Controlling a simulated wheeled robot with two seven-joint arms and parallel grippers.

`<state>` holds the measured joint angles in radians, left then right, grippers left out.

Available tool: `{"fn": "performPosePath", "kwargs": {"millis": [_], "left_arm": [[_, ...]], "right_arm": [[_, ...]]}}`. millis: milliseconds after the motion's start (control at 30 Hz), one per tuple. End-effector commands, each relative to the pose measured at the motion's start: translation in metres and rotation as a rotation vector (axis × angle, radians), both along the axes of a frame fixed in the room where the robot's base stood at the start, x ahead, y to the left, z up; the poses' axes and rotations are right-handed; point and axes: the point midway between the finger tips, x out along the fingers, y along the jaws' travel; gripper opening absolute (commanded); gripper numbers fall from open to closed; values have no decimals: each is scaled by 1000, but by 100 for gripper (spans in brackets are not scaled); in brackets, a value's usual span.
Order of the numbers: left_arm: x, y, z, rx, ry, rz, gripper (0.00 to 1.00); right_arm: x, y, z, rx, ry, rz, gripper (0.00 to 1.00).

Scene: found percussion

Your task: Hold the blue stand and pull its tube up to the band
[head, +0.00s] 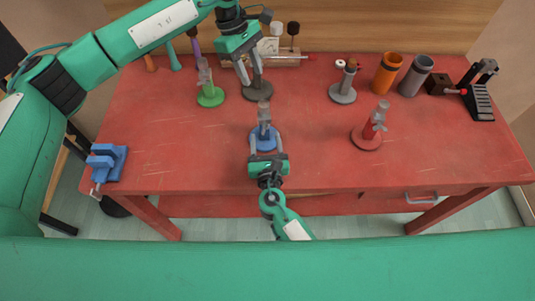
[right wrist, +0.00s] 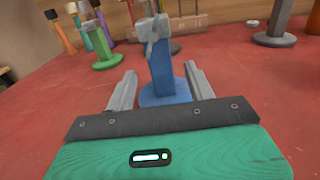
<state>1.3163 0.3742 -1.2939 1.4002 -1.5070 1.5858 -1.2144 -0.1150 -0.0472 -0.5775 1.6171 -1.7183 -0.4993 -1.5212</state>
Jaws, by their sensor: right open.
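The blue stand (head: 265,140) is upright near the table's front edge, with a round blue base and a blue post. Its grey tube (head: 264,112) sits at the top of the post; I cannot make out the band. My right gripper (head: 266,146) is open at the front of the stand. In the right wrist view the blue stand (right wrist: 170,75) rises between and beyond its fingers, with a gap on each side. My left gripper (head: 250,78) is higher and farther back, near a dark stand, with its fingers apart; I see nothing held in it.
A green stand (head: 210,95) and the dark stand (head: 258,92) are behind the blue one. A red stand (head: 368,138) is to the right, a grey stand (head: 343,92) behind it. A blue vise (head: 107,162) is at the left edge. The table around the blue stand is clear.

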Motion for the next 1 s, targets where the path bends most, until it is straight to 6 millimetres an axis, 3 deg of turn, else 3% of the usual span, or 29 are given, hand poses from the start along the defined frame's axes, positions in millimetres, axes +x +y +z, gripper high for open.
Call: {"fn": "performPosePath", "kwargs": {"millis": [200, 400, 833, 1000], "left_arm": [[0, 0, 0, 0, 0, 0, 36], [0, 0, 0, 0, 0, 0, 36], [0, 0, 0, 0, 0, 0, 36], [0, 0, 0, 0, 0, 0, 36]], "right_arm": [[43, 3, 1, 1, -1, -1, 55], [67, 5, 0, 1, 1, 0, 55], [75, 5, -1, 2, 2, 0, 55], [75, 5, -1, 2, 2, 0, 21]]}}
